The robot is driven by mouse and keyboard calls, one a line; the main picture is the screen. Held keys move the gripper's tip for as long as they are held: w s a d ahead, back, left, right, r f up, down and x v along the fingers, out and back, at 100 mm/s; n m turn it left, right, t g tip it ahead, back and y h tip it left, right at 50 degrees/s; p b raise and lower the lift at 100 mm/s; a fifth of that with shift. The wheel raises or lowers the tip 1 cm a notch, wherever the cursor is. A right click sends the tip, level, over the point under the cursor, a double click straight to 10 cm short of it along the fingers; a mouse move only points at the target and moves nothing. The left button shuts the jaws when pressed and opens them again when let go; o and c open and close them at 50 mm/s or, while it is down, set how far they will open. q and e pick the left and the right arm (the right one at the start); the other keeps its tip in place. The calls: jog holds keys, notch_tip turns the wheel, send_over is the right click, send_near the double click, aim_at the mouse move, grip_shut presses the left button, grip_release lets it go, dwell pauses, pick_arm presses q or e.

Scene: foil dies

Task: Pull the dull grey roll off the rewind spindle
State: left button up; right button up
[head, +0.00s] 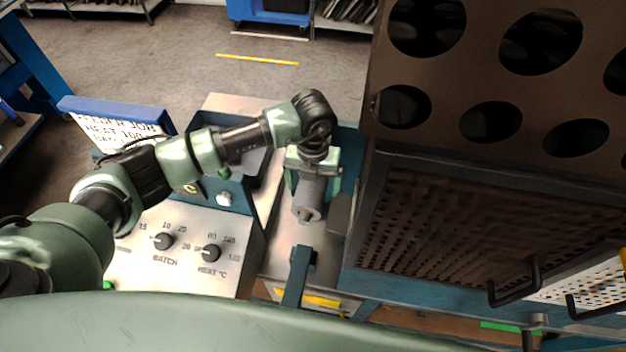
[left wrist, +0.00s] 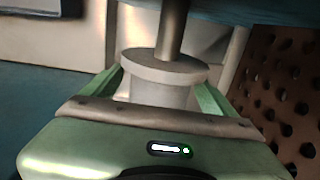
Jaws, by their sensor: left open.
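The dull grey roll (head: 308,194) is a short cylinder in the middle of the head view, its near end showing a small darker centre. In the left wrist view the roll (left wrist: 163,68) sits on a grey metal shaft, the spindle (left wrist: 172,30), which runs out of its end face. My left gripper (head: 313,180) is at the roll, with one green finger on each side of it. The jaws are open around the roll; whether a finger touches it I cannot tell. My right gripper is in neither view.
A control panel (head: 150,270) with BATCH and HEAT knobs stands left of the roll. A teal bracket (head: 300,275) stands just in front. A large brown cabinet with round holes (head: 490,80) and a perforated panel (head: 430,225) crowds the right side. Open floor (head: 180,60) lies behind.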

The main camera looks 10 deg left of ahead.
aim_at(305, 207)
pick_arm(q)
jog(key=shift+r, duration=0.1)
jog(key=shift+c, duration=0.7)
jog(key=c, duration=1.6)
jog(key=shift+c, duration=0.2)
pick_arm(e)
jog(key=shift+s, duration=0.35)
pick_arm(q)
jog(key=shift+r, duration=0.2)
